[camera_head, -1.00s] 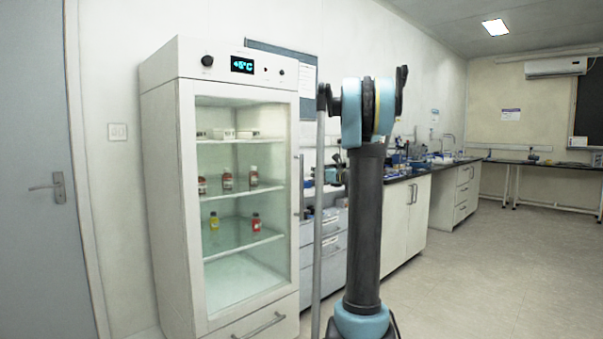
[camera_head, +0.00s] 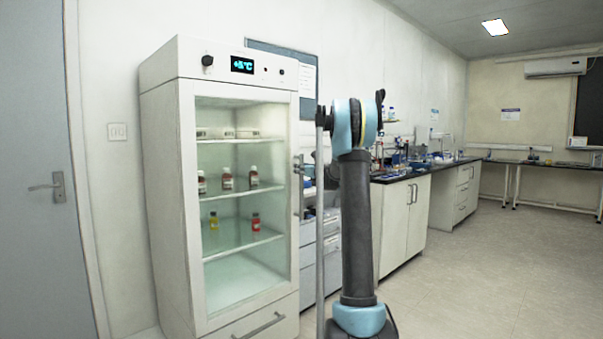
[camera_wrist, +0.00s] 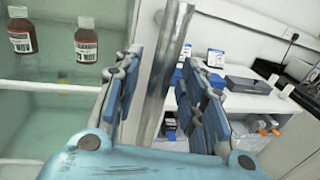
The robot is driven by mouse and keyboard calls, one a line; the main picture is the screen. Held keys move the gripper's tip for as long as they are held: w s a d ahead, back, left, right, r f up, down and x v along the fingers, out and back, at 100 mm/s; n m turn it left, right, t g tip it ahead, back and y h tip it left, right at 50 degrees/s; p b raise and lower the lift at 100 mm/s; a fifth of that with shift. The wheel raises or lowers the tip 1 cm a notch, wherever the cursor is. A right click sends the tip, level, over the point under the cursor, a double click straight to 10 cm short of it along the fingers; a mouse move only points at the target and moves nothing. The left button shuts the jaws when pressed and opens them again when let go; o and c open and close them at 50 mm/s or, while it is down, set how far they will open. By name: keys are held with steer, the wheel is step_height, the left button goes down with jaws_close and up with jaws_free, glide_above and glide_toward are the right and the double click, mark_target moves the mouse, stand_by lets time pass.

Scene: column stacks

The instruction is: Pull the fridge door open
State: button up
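The white fridge (camera_head: 163,190) stands at the left of the head view. Its glass door (camera_head: 238,273) is shut against the body. The door's upright metal handle (camera_head: 299,190) runs along its right edge. In the wrist view the handle (camera_wrist: 168,65) is a grey bar passing between the two blue-padded fingers of my gripper (camera_wrist: 161,72). The fingers stand apart, with a gap visible on each side of the bar. In the head view my gripper (camera_head: 307,168) is beside the handle, small and partly hidden by my arm.
Several bottles (camera_head: 227,179) stand on shelves behind the glass. A drawer (camera_head: 262,323) is below the door. A bench (camera_head: 402,212) with lab items runs along the wall to the right. The floor (camera_head: 480,270) at the right is clear.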

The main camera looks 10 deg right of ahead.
steer(key=shift+w+a, duration=0.15)
steer(key=shift+w, duration=0.1)
jaws_close()
